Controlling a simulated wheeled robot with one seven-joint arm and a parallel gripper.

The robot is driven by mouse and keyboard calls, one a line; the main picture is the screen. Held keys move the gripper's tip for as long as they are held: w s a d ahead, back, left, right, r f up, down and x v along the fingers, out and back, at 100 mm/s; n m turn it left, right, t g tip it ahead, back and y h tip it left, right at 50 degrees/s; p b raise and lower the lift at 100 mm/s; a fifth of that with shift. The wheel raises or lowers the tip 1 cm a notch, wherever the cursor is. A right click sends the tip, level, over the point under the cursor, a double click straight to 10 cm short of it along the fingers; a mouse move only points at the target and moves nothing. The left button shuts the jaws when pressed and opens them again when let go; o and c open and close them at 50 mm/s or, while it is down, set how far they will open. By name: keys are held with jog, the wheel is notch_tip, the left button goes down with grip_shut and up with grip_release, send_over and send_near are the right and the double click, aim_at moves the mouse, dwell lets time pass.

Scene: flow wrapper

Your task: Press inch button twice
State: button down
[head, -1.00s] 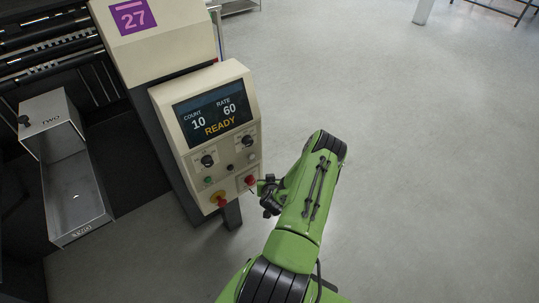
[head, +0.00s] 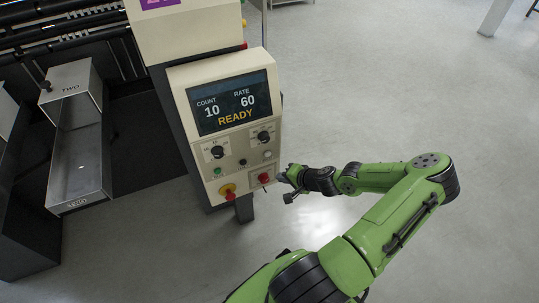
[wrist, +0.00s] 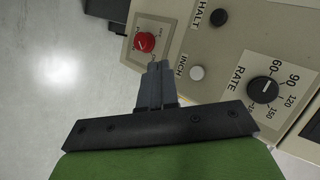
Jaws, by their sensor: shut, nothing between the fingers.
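The white INCH button (wrist: 196,73) sits on the cream control panel, between the black HALT button (wrist: 219,17) and the RATE dial (wrist: 263,90) in the wrist view. In the head view the small white button (head: 267,154) is at the panel's right side. My gripper (wrist: 158,68) is shut and empty, its tips to the left of the INCH button in the wrist view, close to the panel face. I cannot tell whether they touch it. In the head view my gripper (head: 285,178) is at the panel's lower right edge.
A red rotary switch (wrist: 145,42) lies just beyond my fingertips. A red emergency stop (head: 229,194) and a green button (head: 217,171) are lower left. Open floor (head: 400,90) lies to the right.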

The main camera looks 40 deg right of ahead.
jog(key=w+d, duration=0.2)
jog(key=w, duration=0.5)
dwell(1.9)
jog(key=shift+w+d, duration=0.1)
jog(key=shift+w, duration=0.35)
jog(key=shift+w+d, duration=0.15)
jog(key=shift+w, duration=0.2)
dwell(0.5)
jog(key=shift+s+a, duration=0.25)
jog(key=shift+s, duration=0.5)
jog(key=s, duration=0.2)
jog(key=s+a, duration=0.1)
jog(key=s, duration=0.2)
jog(key=shift+a, duration=0.2)
